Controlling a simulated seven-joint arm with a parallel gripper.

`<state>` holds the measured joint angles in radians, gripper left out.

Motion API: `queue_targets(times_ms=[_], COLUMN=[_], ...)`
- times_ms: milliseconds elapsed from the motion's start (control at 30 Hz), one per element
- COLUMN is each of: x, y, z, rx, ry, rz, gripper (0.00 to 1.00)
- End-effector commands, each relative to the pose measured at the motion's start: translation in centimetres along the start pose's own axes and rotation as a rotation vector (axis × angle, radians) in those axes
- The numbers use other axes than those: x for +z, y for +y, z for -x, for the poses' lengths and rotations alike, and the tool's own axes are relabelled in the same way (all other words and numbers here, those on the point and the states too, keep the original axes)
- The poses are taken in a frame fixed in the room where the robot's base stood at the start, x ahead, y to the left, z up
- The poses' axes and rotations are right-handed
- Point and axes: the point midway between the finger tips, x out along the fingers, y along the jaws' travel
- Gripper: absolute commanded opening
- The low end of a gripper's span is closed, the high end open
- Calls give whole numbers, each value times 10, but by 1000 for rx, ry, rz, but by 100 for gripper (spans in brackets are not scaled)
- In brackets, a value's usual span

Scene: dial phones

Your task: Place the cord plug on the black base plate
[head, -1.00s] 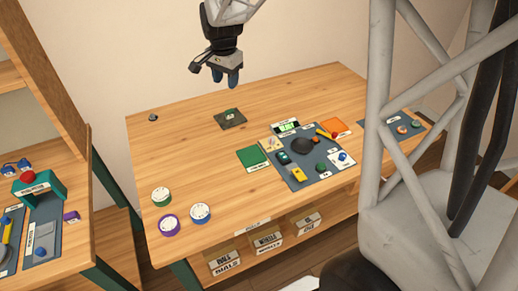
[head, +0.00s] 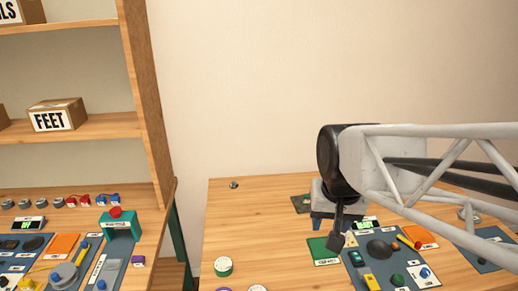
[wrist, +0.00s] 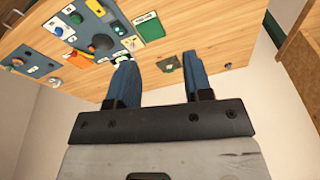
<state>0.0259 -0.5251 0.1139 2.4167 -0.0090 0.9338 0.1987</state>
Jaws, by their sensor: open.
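My gripper (head: 322,222) hangs over the back middle of the right table, open and empty, its blue fingers partly hidden by the wrist. In the wrist view its fingers (wrist: 160,62) are spread apart. A dark square plate (head: 300,204) with a small pale and green part on it lies just behind and left of the gripper; it also shows between the fingers in the wrist view (wrist: 168,64). It may be the base plate. A small grey piece (head: 233,185) stands alone near the table's back left edge and may be the cord plug; it also shows in the wrist view (wrist: 228,66).
A green mat (head: 323,252) and a grey mat (head: 410,278) with several phone parts lie at the front right. Round tins (head: 223,266) stand at the front left. A second bench with shelves (head: 147,100) is on the left. The table's back left is mostly clear.

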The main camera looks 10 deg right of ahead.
Motion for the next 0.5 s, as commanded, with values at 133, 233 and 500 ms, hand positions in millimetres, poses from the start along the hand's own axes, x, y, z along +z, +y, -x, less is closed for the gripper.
queue_targets(times_ms=[133, 233, 500], x=[36, 52, 69], y=[4, 6, 8], z=[2, 1, 0], rx=[-4, -5, -6], ry=[17, 23, 30], rz=[99, 148, 201], gripper=[46, 46, 46])
